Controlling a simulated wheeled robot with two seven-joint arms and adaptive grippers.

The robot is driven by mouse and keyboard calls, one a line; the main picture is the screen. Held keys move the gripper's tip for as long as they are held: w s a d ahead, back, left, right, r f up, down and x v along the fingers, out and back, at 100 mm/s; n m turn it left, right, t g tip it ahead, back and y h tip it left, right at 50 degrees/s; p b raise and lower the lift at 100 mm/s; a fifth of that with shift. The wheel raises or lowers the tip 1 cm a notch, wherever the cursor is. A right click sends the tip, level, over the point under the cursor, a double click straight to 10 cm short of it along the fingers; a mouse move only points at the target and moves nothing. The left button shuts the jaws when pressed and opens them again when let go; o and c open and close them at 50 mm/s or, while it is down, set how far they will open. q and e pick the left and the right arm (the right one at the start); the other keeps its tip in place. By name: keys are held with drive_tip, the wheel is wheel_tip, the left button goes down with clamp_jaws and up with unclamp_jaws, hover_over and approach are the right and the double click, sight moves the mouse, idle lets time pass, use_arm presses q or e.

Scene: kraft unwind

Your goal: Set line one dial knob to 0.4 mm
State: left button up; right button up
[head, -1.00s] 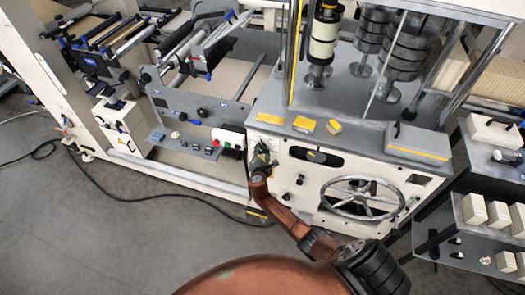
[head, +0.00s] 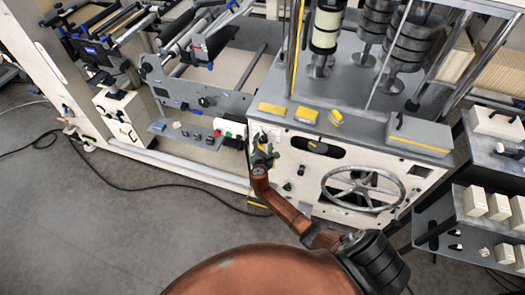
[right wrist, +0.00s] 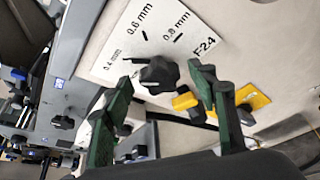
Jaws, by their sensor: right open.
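The dial knob (right wrist: 158,75) is black and lobed, in the middle of the right wrist view. I cannot tell which mark the knob points at. My right gripper (right wrist: 160,82) is open, its green-sided fingers on either side of the knob with gaps visible. In the head view my right gripper (head: 261,158) is at the left end of the cream machine front (head: 320,180) and hides the knob. My left gripper is out of view.
A yellow part (right wrist: 252,97) and a yellow-black piece (right wrist: 186,101) lie near the right finger. In the head view a handwheel (head: 363,190) is right of my gripper, and a box with red and green buttons (head: 229,129) is left of it. A cable crosses the floor.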

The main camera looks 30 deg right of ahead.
drive_tip(key=v, duration=1)
drive_tip(key=shift+s+a, duration=0.15)
drive_tip(key=shift+s, duration=0.05)
drive_tip(key=shift+r, duration=0.1)
drive_tip(key=s+f+m+g+y, duration=0.2)
drive_tip(key=s+f, duration=0.5)
drive_tip(key=f, duration=0.4)
drive_tip(key=s+f+m+g+y, duration=0.1)
drive_tip(key=s+f+m+g, duration=0.15)
drive_tip(key=s+f, duration=0.7)
drive_tip(key=s+f+m+g+y, duration=0.25)
drive_tip(key=s+f, duration=0.25)
drive_tip(key=f, duration=0.8)
drive_tip(key=s+a+f+m+g+y, duration=0.1)
drive_tip(key=s+f+m, duration=0.3)
drive_tip(key=s, duration=0.8)
drive_tip(key=s+a+f+m+g, duration=0.1)
drive_tip(key=s+f+m, duration=0.3)
drive_tip(key=s+f, duration=0.3)
drive_tip(key=s+a+f+m+g+y, duration=0.1)
drive_tip(key=s+f+m, duration=0.3)
drive_tip(key=s, duration=1.4)
drive_tip(key=shift+a+f+m+g+y+b, duration=0.15)
drive_tip(key=shift+f+m+g+y+b, duration=0.25)
drive_tip(key=shift+f, duration=0.35)
